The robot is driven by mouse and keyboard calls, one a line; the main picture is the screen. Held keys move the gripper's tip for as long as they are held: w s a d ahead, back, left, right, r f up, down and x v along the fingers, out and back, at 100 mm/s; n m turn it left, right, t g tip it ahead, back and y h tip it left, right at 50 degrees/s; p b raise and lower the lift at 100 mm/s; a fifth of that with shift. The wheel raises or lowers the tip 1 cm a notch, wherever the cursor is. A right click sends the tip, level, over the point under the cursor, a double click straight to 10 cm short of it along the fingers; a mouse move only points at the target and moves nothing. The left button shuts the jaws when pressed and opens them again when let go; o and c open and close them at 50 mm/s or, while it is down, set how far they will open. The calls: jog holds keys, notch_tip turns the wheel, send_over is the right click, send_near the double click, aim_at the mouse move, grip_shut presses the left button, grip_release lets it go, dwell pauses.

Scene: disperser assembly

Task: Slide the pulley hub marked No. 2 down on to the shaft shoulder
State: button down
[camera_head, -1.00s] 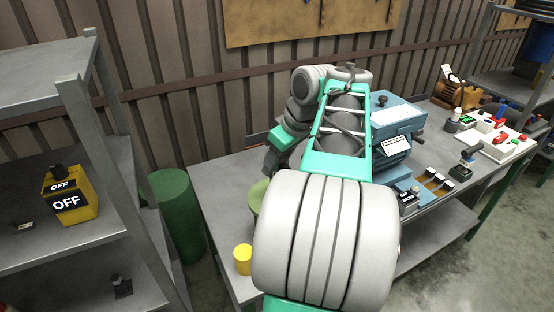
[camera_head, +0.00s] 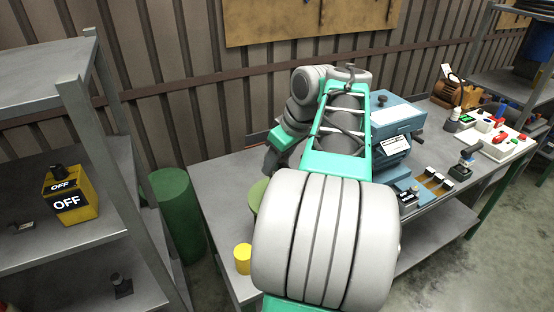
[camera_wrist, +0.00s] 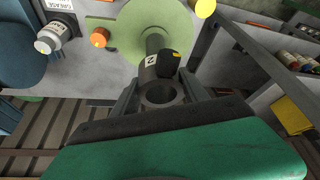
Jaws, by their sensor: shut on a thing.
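In the wrist view my gripper (camera_wrist: 160,84) is shut on a grey, ring-shaped pulley hub (camera_wrist: 152,74), with one finger on each side. I cannot tell whether the shaft is inside the bore. The shaft shoulder is hidden.
A small black part with a yellow mark (camera_wrist: 169,62) is beside the hub. A yellow cylinder (camera_head: 243,259) stands near the bench's left front edge. A blue machine (camera_head: 392,115) stands right of my arm. An orange knob (camera_wrist: 99,37) and a grease bottle (camera_wrist: 50,39) are near the disc.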

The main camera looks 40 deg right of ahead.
jog(key=shift+f+b, duration=3.75)
jog(key=shift+f, duration=0.55)
jog(key=c, duration=0.5)
grip_release()
jog(key=p+v, duration=0.2)
jog(key=v, duration=0.6)
jog(key=shift+p, duration=0.3)
